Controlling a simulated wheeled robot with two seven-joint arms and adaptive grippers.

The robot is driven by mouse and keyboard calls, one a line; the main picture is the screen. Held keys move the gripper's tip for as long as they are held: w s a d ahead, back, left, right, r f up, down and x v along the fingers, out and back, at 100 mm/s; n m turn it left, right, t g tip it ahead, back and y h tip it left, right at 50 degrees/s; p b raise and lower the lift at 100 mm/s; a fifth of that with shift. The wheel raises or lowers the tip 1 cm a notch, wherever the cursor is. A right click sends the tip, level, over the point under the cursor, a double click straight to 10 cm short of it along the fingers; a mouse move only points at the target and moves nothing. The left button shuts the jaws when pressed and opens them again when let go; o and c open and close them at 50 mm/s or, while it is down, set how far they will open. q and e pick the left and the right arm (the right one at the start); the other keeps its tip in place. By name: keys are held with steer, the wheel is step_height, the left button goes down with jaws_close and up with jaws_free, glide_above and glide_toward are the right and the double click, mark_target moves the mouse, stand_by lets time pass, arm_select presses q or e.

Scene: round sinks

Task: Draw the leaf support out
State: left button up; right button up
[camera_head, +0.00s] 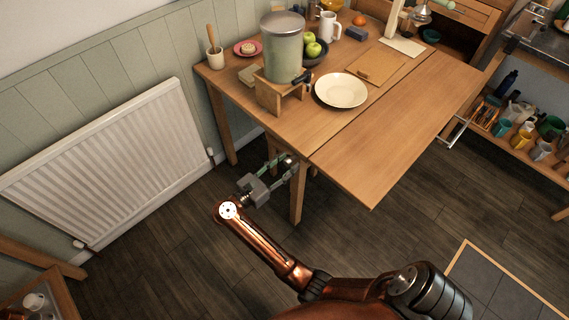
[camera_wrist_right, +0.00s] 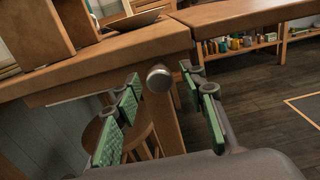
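The leaf support shows as a round metal knob (camera_wrist_right: 159,78) at the end of the wooden table (camera_wrist_right: 110,62), just above a table leg, in the right wrist view. Its bar is hidden behind the knob. My right gripper (camera_wrist_right: 165,95) is open, with one green-padded finger on each side of the knob; I see gaps, and no clear contact. In the head view my right gripper (camera_head: 286,168) is at the table's near end, below the top. The table leaf (camera_head: 395,140) is the board on the right, past a seam, and looks level. My left gripper is not in view.
A grey-green canister on a wooden stand (camera_head: 281,50), a cream plate (camera_head: 341,90) and a bowl of green apples stand on the table. A white radiator (camera_head: 110,160) is on the left wall. A shelf of mugs stands right. The floor before the table is clear.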

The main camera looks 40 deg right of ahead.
steer(key=shift+c, duration=0.2)
jaws_close()
stand_by(0.3)
